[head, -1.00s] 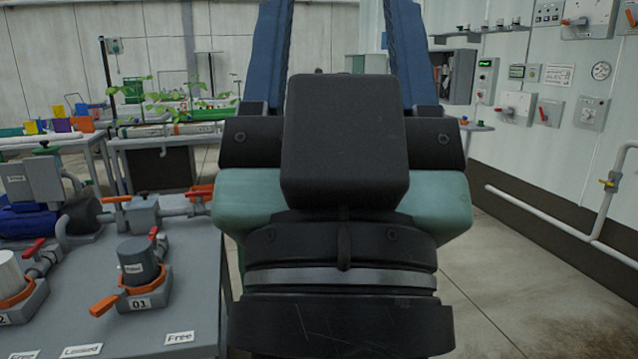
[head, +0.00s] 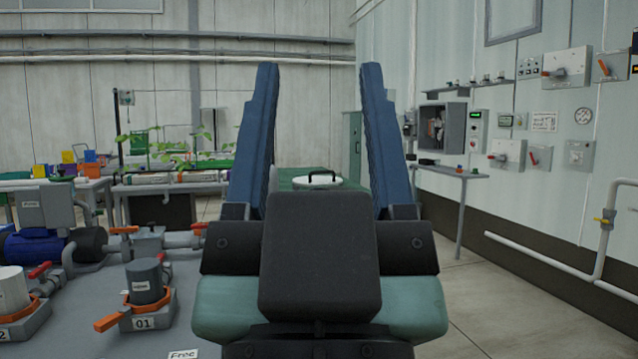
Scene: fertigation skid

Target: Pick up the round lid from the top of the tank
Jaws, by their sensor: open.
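The round lid (head: 318,182) is pale with a dark arched handle on top. It lies on the green tank (head: 290,184), straight ahead between my gripper's fingers in the picture. My gripper (head: 318,78) is open, with its two blue fingers wide apart and nothing between them that it touches. The lid appears farther away than my gripper. The gripper's dark body hides the lower part of the tank and the near edge of the lid.
A grey skid bench (head: 90,335) with pumps, valves and orange handles stands at the left. Plant tables (head: 165,188) are behind it. A wall shelf (head: 450,172), switch boxes and a pipe (head: 550,268) line the right wall. Floor is clear at the right.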

